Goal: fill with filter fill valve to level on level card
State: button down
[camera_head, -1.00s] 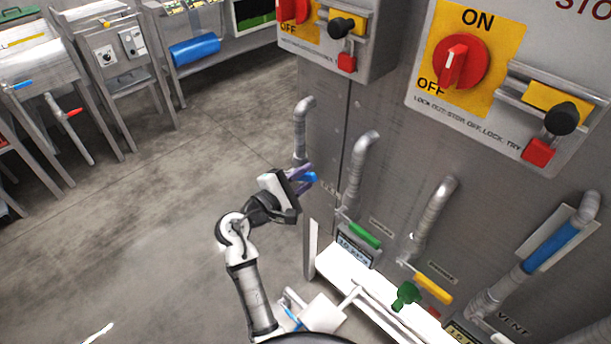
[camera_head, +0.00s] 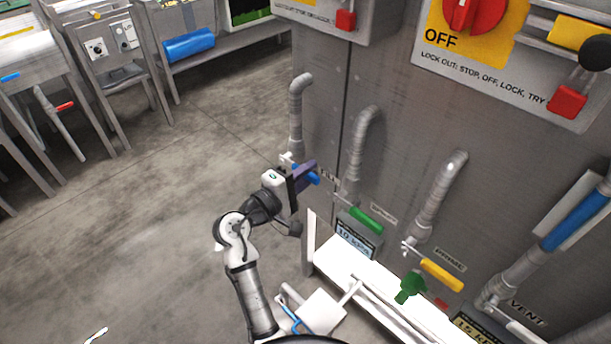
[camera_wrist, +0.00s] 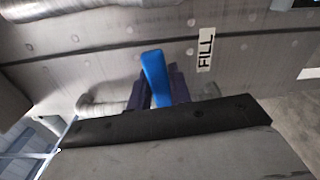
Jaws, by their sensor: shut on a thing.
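The fill valve's blue handle (camera_head: 312,178) sticks out beside the leftmost pipe on the steel cabinet. My gripper (camera_head: 304,176) is at this handle, its dark purple fingers shut on it. In the wrist view the blue handle (camera_wrist: 157,78) stands between the fingers (camera_wrist: 160,90), close to the FILL label (camera_wrist: 206,49). The valve body is mostly hidden by the gripper. I cannot make out a level card in these frames.
A green handle (camera_head: 366,220), a yellow handle (camera_head: 441,274) and a blue vent handle (camera_head: 577,219) sit on pipes to the right. A small display (camera_head: 354,240) reads about 10 kPa. A white ledge (camera_head: 345,262) runs below. Open floor lies left.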

jog(key=shift+f+m+b, duration=0.55)
jog(key=shift+m+b, duration=0.1)
jog(key=shift+m, duration=0.05)
jog(key=c, duration=1.3)
grip_release()
jog(key=b+v, duration=0.2)
jog(key=v, duration=1.2)
jog(key=shift+r, duration=0.1)
